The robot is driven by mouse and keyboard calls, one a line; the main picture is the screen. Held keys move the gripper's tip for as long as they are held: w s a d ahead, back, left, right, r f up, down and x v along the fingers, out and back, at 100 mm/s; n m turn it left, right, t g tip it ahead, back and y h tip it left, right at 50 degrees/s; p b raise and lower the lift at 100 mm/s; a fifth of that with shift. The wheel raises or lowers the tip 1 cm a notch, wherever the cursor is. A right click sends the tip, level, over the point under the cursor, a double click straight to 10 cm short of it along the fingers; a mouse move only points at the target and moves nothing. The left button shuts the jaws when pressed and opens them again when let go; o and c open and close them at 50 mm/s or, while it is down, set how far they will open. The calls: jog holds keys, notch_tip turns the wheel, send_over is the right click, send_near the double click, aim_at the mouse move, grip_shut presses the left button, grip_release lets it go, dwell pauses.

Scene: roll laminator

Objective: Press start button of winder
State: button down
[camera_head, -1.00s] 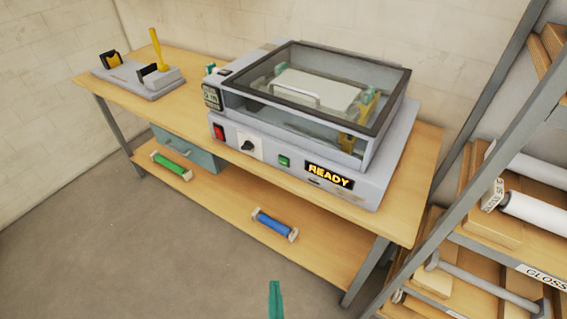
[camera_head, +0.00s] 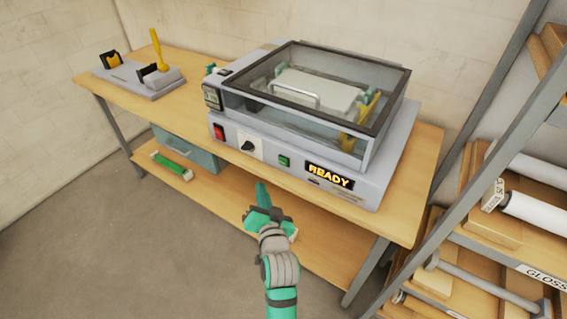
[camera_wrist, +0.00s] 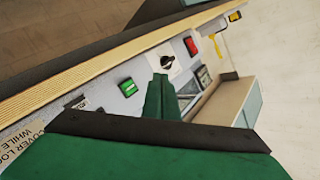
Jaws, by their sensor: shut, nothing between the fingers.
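The winder (camera_head: 300,150) is a grey machine with a clear framed cover, standing on the wooden bench. Its front panel carries a green button (camera_head: 284,161), a black knob (camera_head: 248,146), a red switch (camera_head: 219,131) and a display (camera_head: 329,176) reading READY. In the wrist view the green button (camera_wrist: 128,87) lies just left of the fingers, with the knob (camera_wrist: 167,63) above them. My gripper (camera_head: 262,194) is shut and empty, pointing up at the panel from in front and below. It appears apart from the button. In the wrist view the green fingers (camera_wrist: 160,98) are together.
A yellow-handled tool (camera_head: 157,55) stands at the bench's left end. A green roll (camera_head: 172,165) lies on the lower shelf. A rack with white rolls (camera_head: 540,214) stands close on the right. The floor at left is clear.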

dwell(0.3)
jog(key=w+d, duration=0.5)
jog(key=w, duration=0.2)
jog(key=shift+d, duration=0.15)
jog(key=shift+w, duration=0.15)
dwell(2.1)
jog(key=shift+w+d, duration=0.2)
jog(key=shift+w, duration=0.1)
jog(key=shift+w+d, duration=0.25)
jog(key=shift+w, duration=0.1)
dwell(1.0)
jog(key=shift+s, duration=0.1)
jog(key=shift+s+a, duration=0.45)
jog(key=shift+s, duration=0.15)
jog(key=shift+s+a, duration=0.75)
jog(key=shift+s, duration=0.3)
jog(key=shift+s+a, duration=0.75)
jog(key=shift+s, duration=0.25)
